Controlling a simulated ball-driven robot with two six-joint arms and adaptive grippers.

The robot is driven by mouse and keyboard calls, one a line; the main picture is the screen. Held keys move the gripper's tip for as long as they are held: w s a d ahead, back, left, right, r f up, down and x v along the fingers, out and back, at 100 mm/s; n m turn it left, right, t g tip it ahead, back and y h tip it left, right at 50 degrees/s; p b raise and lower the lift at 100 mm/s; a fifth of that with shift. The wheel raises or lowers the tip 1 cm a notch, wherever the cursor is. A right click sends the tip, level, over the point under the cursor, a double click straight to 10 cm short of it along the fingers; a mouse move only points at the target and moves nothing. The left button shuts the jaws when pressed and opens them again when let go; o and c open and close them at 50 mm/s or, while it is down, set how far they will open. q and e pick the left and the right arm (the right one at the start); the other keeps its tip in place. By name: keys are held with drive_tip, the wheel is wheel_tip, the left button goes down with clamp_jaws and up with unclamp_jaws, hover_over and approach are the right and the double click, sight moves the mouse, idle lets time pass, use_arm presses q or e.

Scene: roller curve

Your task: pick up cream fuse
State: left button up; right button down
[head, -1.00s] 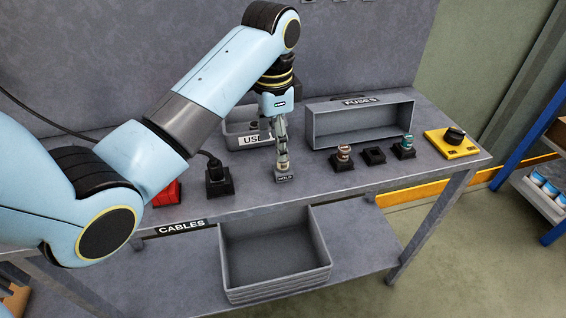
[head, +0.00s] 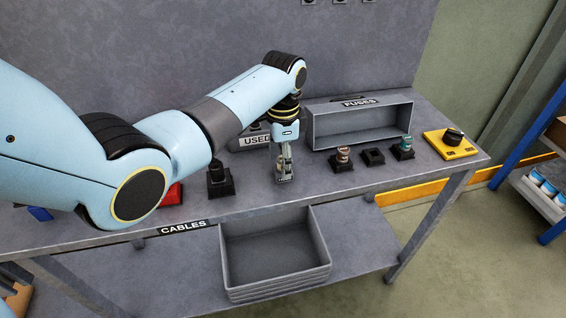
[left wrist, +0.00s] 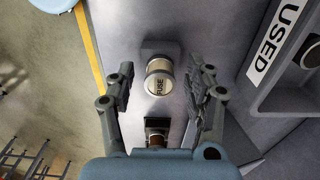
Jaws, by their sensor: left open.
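The cream fuse (left wrist: 159,86) has a pale, silvery round cap marked FUSE in the left wrist view. A brown-banded fuse (head: 343,155) stands in a socket to the right. A teal fuse (head: 405,146) stands farther right. My right gripper is not in view.
An empty socket (head: 374,157) lies between the brown and teal fuses. A FUSES bin (head: 321,131) and a USED bin (left wrist: 261,99) stand behind. A black plug socket (head: 220,184) is to the left, a yellow switch box (head: 450,145) at far right. A CABLES bin (head: 275,282) sits below.

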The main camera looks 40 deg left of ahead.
use_arm(q)
drive_tip(key=shift+f, duration=0.1)
drive_tip(key=shift+c, duration=0.2)
clamp_jaws()
